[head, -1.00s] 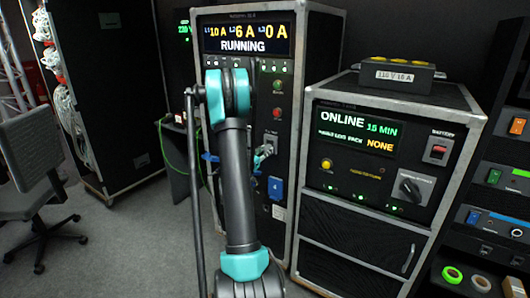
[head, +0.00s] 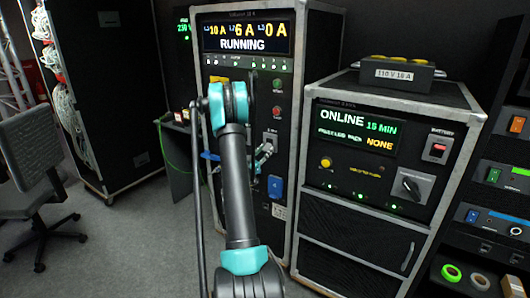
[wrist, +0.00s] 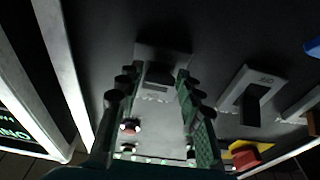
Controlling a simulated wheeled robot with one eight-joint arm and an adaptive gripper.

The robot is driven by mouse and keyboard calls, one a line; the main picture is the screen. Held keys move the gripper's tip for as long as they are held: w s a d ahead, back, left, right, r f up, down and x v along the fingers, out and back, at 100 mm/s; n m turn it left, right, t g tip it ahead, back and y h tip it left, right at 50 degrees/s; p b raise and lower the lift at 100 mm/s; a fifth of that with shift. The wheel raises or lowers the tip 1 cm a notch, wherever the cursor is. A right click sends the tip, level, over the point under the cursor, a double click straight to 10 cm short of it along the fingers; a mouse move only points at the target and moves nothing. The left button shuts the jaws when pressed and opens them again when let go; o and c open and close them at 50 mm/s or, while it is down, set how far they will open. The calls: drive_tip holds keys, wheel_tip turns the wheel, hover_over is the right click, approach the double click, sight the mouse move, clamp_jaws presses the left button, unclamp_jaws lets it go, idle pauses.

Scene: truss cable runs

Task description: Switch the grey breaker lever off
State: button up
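The breaker lever shows in the wrist view as a dark, blocky lever (wrist: 160,73) on a grey plate. In the head view, a small grey plate with a dark lever (head: 270,137) sits on the front of the tall cabinet, below a red button. My gripper (head: 263,151) is at the cabinet front just below it, partly hidden by my arm. In the wrist view my gripper's (wrist: 158,83) two green fingers are apart, one on each side of the lever. I cannot tell whether they touch it. The plate's label is unreadable.
A second lever plate (wrist: 254,98) is to the right in the wrist view, with a red knob on yellow (wrist: 245,156) below. The tall cabinet's display (head: 246,38) reads RUNNING. A lower cabinet (head: 388,165) reading ONLINE stands right. A chair (head: 40,180) stands left on open floor.

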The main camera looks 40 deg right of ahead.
drive_tip(key=shift+o, duration=0.7)
drive_tip(key=shift+r, duration=0.15)
wheel_tip(320, 180, up, 10)
drive_tip(key=shift+f, duration=0.15)
idle(0.4)
